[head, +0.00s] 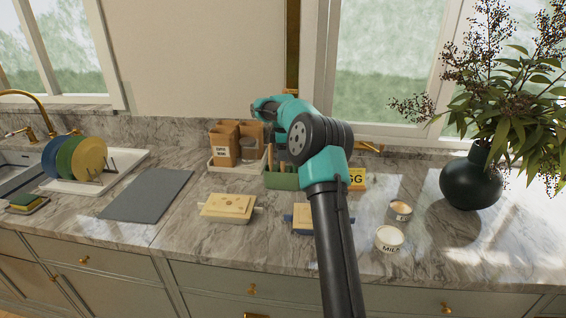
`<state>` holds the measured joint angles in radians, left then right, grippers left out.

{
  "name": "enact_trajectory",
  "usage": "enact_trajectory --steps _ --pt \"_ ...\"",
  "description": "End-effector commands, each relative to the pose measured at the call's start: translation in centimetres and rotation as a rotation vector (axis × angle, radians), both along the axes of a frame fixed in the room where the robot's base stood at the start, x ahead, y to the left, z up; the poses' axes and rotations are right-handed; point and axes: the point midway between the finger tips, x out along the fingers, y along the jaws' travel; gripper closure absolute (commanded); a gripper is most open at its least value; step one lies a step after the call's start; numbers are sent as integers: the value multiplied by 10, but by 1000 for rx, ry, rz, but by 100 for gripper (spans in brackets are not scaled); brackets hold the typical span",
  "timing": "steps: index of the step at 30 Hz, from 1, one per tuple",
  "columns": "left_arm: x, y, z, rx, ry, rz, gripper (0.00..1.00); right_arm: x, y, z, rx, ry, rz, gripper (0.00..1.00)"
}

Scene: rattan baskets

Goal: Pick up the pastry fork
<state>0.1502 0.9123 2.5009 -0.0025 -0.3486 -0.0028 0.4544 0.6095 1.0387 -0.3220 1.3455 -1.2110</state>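I cannot make out a pastry fork for certain. A green holder (281,181) stands at the back middle of the counter with upright wooden handles (270,158) in it, and I cannot tell what utensils they belong to. My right gripper (264,108) is raised above and behind the holder, in front of the wall. Its fingers are small and partly turned away, so I cannot tell whether it is open or shut. My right arm hides part of the holder and the counter behind it. My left gripper is not in view.
Brown paper boxes (226,143) stand on a tray left of the holder. Two butter dishes (228,207) (303,218) sit in front. Cups (390,238) (400,211) and a dark vase (471,182) stand right. A plate rack (85,160) and grey mat (148,195) are left.

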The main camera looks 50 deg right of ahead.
Motion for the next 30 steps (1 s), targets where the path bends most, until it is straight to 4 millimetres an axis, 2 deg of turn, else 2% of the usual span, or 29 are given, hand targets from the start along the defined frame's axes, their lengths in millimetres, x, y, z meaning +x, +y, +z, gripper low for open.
enact_trajectory --steps 2,15,25,30 --pt "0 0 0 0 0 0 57 0 0 0 0 0 0 60" --pt "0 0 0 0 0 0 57 0 0 0 0 0 0 100" --pt "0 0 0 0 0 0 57 0 0 3 0 0 0 100" --pt "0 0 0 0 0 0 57 0 0 19 -1 -2 -1 100"
